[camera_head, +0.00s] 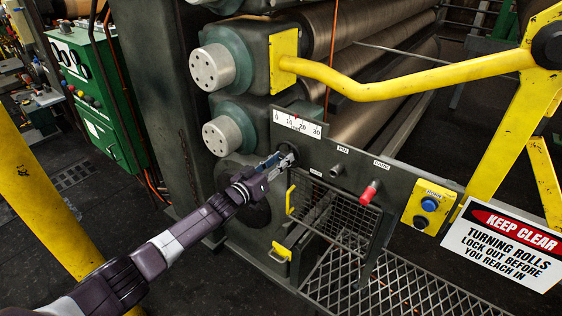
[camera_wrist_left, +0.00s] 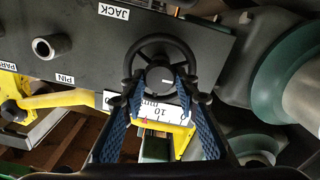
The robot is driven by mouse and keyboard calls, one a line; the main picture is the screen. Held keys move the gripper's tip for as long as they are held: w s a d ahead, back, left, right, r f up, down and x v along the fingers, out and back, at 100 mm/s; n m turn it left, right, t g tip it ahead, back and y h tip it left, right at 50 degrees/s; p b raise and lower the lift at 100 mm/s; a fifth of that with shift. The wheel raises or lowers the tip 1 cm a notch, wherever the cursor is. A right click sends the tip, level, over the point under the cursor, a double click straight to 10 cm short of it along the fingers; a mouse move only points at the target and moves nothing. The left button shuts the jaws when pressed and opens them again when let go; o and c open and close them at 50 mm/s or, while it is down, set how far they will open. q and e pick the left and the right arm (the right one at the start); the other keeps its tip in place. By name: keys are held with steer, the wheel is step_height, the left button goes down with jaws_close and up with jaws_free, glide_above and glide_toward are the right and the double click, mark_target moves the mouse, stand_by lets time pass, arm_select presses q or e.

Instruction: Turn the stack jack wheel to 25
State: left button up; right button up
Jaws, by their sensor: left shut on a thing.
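The jack wheel (camera_wrist_left: 160,38) is a black ring with a hub that bears a white line, below the JACK label (camera_wrist_left: 113,11) in the left wrist view. In the head view the wheel (camera_head: 289,146) is partly hidden by my left gripper (camera_head: 286,159). My left gripper (camera_wrist_left: 160,84) is shut on the wheel, its blue-padded fingers on either side of the hub. The white scale (camera_head: 298,124) above the wheel reads 0 to 30. In the left wrist view a small red mark (camera_wrist_left: 145,122) lies near its 10; the exact reading is unclear. My right gripper is out of view.
To the wheel's right on the panel are a pin knob (camera_head: 336,170) and a red-handled lever (camera_head: 369,190). A wire guard (camera_head: 335,216) hangs below. A yellow rail (camera_head: 420,82) crosses above, beside the large rolls. A yellow post (camera_head: 40,205) stands at left.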

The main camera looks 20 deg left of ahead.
arm_select(q)
steer(key=n+b, duration=0.1)
steer(key=n, duration=0.3)
steer(key=shift+a+f+n+b, duration=0.1)
steer(key=shift+f+n+b, duration=0.05)
steer(key=shift+n+b, duration=0.25)
steer(key=n+b, duration=0.9)
steer(key=n, duration=0.9)
steer(key=m+p, duration=1)
steer(key=m, duration=0.7)
steer(key=m+p, duration=1.1)
steer(key=m, duration=0.6)
steer(key=shift+s+d+f+m, duration=0.2)
steer(key=shift+m, duration=0.2)
